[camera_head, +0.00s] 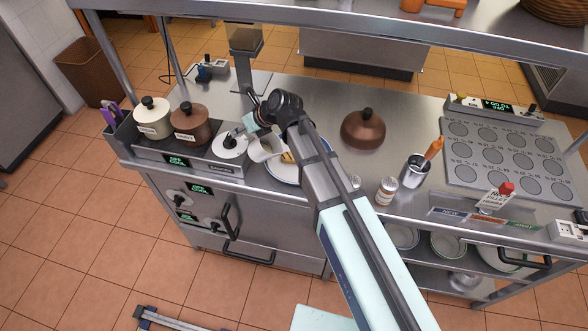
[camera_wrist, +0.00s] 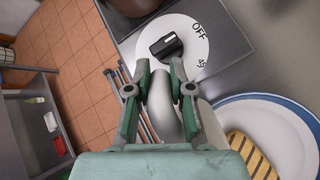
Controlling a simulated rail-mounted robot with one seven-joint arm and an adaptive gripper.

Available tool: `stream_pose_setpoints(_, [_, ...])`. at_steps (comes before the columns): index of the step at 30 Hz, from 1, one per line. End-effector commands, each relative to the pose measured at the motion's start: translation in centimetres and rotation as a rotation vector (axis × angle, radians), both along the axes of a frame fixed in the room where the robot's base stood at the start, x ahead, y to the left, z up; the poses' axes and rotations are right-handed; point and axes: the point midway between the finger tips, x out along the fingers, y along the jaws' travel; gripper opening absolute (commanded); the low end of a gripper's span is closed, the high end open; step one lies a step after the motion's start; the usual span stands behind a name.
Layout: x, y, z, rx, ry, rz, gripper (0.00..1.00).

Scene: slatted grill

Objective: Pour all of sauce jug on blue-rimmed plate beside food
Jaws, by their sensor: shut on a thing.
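The pale sauce jug (camera_head: 262,149) is in my gripper (camera_head: 243,132), beside and partly over the left side of the blue-rimmed plate (camera_head: 275,174). In the wrist view my gripper (camera_wrist: 162,82) is shut on the jug's grey-white curved handle (camera_wrist: 165,108). The jug's body is mostly hidden behind the gripper there, so its tilt and its contents cannot be told. The plate (camera_wrist: 274,102) shows at the right of the wrist view. The yellow, dark-striped food (camera_wrist: 250,155) lies on it. In the head view my arm hides part of the plate and food (camera_head: 288,157).
A white dial (camera_head: 231,147) marked OFF in the wrist view (camera_wrist: 196,62) is close to my gripper. White (camera_head: 152,118) and brown (camera_head: 190,125) lidded pots stand to the left. A brown dome lid (camera_head: 363,130), a shaker (camera_head: 387,191) and a utensil holder (camera_head: 414,171) stand right of my arm.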

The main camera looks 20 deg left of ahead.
Motion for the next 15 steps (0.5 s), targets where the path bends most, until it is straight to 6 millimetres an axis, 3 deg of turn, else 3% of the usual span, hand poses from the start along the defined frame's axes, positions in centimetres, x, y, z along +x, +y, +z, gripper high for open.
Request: stream_pose_setpoints(15, [-0.1,-1.6,0.9,0.174,-0.009,-0.001,0.0])
